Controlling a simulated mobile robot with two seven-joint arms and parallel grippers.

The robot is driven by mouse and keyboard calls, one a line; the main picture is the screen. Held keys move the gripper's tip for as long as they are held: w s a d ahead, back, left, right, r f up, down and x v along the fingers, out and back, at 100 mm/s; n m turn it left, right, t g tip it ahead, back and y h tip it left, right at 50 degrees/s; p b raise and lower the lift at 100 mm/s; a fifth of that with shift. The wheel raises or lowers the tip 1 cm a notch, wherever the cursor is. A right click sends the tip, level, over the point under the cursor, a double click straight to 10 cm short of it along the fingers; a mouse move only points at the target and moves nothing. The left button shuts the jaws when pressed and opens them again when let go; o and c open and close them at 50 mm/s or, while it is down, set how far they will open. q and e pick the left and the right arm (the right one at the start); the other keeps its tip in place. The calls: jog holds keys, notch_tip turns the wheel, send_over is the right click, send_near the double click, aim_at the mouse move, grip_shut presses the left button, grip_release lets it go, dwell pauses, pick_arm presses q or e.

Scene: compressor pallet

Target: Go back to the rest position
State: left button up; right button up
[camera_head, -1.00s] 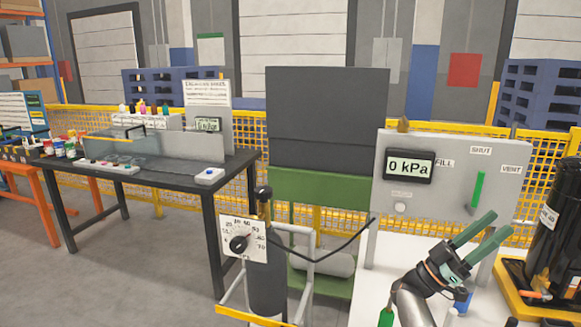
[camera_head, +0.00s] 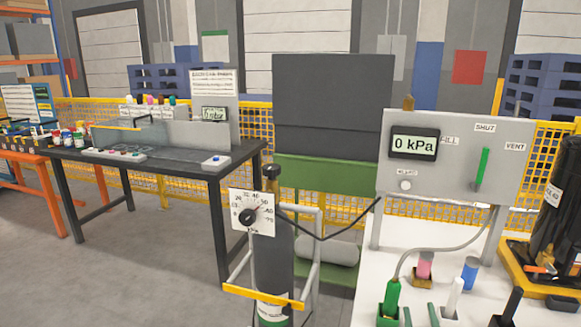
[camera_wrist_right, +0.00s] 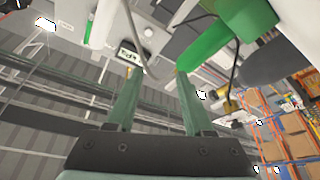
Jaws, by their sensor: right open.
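My right gripper (camera_head: 420,313) shows only as two green fingertips at the bottom edge of the head view, low over the white bench. In the right wrist view the gripper (camera_wrist_right: 164,75) has its two green fingers spread apart with nothing between them. A large green bottle-shaped fitting (camera_wrist_right: 235,25) is beyond the fingers there, apart from them as far as I can tell. In the head view a green fitting (camera_head: 391,297) with a grey hose stands in a green holder, left of the fingertips. My left gripper is not in view.
A grey panel (camera_head: 455,160) reading 0 kPa stands behind the white bench (camera_head: 375,262). Pink, blue, white and black items stand close around the fingertips. A gas cylinder (camera_head: 275,265) on a trolley is left; a black compressor (camera_head: 560,220) is right.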

jog(key=s+a+f+m+g+y+b, duration=0.1)
jog(key=s+a+f+g+y, duration=0.1)
jog(key=s+a+f+g, duration=0.45)
jog(key=s+a+f+g+y+b, duration=0.2)
jog(key=s+a+f, duration=0.1)
jog(key=s+f, duration=0.65)
jog(key=s+a+f+m+g+y+b, duration=0.15)
jog(key=s+a+f+g, duration=0.35)
jog(key=s, duration=0.5)
pick_arm(q)
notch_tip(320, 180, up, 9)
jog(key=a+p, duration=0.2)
jog(key=p, duration=1.4)
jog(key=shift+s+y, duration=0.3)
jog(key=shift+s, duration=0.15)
pick_arm(e)
jog(key=s+d+r+t, duration=0.1)
jog(key=s+d+r, duration=0.1)
jog(key=r, duration=0.8)
jog(key=shift+d+r, duration=0.25)
jog(key=shift+d, duration=0.25)
jog(key=shift+h, duration=0.25)
